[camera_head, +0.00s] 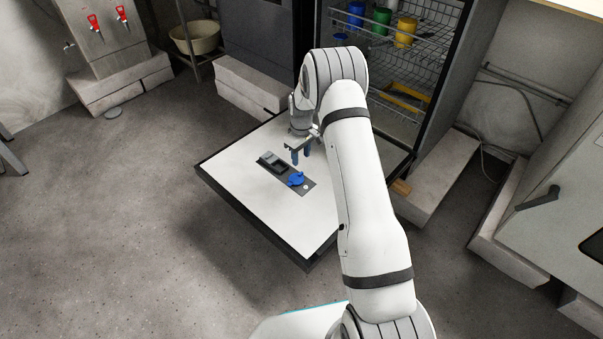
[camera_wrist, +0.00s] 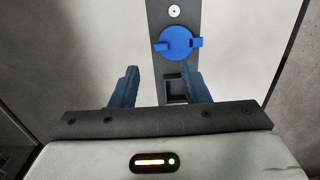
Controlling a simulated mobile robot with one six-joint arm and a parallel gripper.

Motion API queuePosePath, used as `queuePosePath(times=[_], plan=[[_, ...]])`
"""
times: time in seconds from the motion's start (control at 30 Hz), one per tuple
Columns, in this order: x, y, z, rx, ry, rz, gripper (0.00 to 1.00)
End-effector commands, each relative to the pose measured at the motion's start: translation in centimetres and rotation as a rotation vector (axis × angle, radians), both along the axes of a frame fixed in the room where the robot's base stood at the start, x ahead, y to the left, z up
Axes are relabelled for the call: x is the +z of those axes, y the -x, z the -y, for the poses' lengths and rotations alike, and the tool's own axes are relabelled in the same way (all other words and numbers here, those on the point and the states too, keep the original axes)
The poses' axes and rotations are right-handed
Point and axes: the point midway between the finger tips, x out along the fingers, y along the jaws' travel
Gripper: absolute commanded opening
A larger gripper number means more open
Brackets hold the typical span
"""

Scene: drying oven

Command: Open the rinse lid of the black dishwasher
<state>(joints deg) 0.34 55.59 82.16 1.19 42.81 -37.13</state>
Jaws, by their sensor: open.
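The black dishwasher (camera_head: 442,70) stands at the back with its door (camera_head: 245,183) folded down flat, white inner face up. A dark dispenser panel on the door carries the round blue rinse lid (camera_head: 296,179). In the wrist view the blue lid (camera_wrist: 178,43) sits in its place on the panel, beyond my fingertips. My gripper (camera_head: 301,158) is above the door, open and empty, its blue fingers pointing down. In the wrist view my gripper (camera_wrist: 160,78) shows both fingers spread apart, with the lid slightly right of their middle. Fingers and lid appear apart.
A grey dispenser compartment (camera_head: 271,162) lies beside the lid on the same panel. The rack (camera_head: 393,50) holds several coloured cups inside the dishwasher. Stone blocks (camera_head: 430,183) flank the machine on the right. The floor left of the door is clear.

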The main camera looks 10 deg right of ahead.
Motion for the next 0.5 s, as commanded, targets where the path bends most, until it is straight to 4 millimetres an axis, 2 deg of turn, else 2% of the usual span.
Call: queuePosePath(times=[0.4,0.5], plan=[[-6.2,0.1,-0.2,0.000,0.000,-0.002,0.42],[-7.0,0.1,-0.2,0.000,0.000,0.000,0.42]])
